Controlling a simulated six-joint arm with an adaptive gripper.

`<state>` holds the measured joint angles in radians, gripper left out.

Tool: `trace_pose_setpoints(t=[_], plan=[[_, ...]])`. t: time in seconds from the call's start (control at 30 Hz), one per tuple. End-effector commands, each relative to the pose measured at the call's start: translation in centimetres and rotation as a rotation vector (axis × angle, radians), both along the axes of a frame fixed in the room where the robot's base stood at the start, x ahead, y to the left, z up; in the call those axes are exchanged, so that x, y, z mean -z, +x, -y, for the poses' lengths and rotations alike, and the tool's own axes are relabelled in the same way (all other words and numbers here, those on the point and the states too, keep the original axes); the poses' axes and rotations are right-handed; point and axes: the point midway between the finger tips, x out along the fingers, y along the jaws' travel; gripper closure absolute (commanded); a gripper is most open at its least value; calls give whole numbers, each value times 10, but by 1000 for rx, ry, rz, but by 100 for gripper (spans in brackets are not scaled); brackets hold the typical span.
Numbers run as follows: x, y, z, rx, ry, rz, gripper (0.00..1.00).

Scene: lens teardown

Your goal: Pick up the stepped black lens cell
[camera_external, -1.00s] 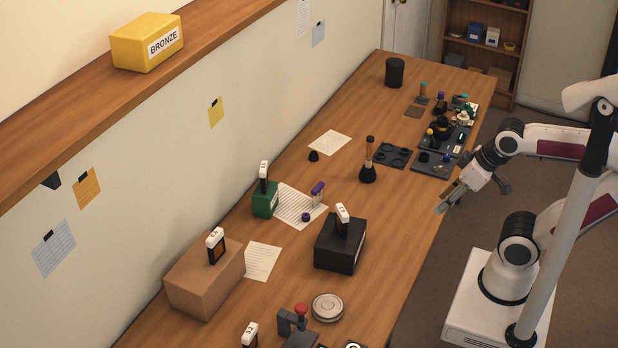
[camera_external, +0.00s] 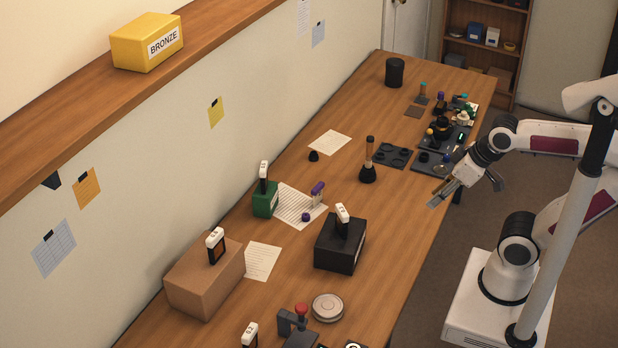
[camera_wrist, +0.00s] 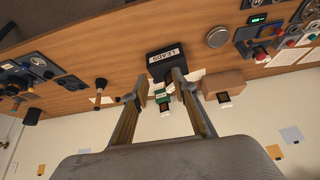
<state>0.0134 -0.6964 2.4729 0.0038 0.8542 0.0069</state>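A dark, stepped-looking round piece (camera_external: 441,127) sits on the black tray at the far right of the table in the external view. It may be the lens cell, but it is too small to be sure. A smaller black round piece (camera_external: 423,157) lies on the nearer black tray. My gripper (camera_external: 436,199) is over the table's right edge, nearer the camera than the trays and apart from them. In the wrist view my gripper (camera_wrist: 158,84) has its two fingers spread, with nothing held between them. That view is upside down, with dark trays (camera_wrist: 40,66) at its left edge.
A tall brush with a black base (camera_external: 368,174) stands left of a black plate with round recesses (camera_external: 391,155). A black box (camera_external: 340,243), green box (camera_external: 265,199), brown box (camera_external: 205,275) and silver disc (camera_external: 327,307) stand nearer.

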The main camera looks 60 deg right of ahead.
Motion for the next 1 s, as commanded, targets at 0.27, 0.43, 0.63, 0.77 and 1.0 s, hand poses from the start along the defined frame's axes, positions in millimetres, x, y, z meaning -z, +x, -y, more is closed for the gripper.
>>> trace_pose_setpoints(t=[0.27, 0.43, 0.63, 0.77, 1.0], plan=[[-10, 56, 10, 54, 16, 45, 73], [-14, 94, 19, 91, 26, 79, 73], [-15, 138, 33, 135, 37, 120, 73], [-14, 167, 42, 162, 43, 146, 73], [-7, 218, 64, 216, 55, 196, 73]])
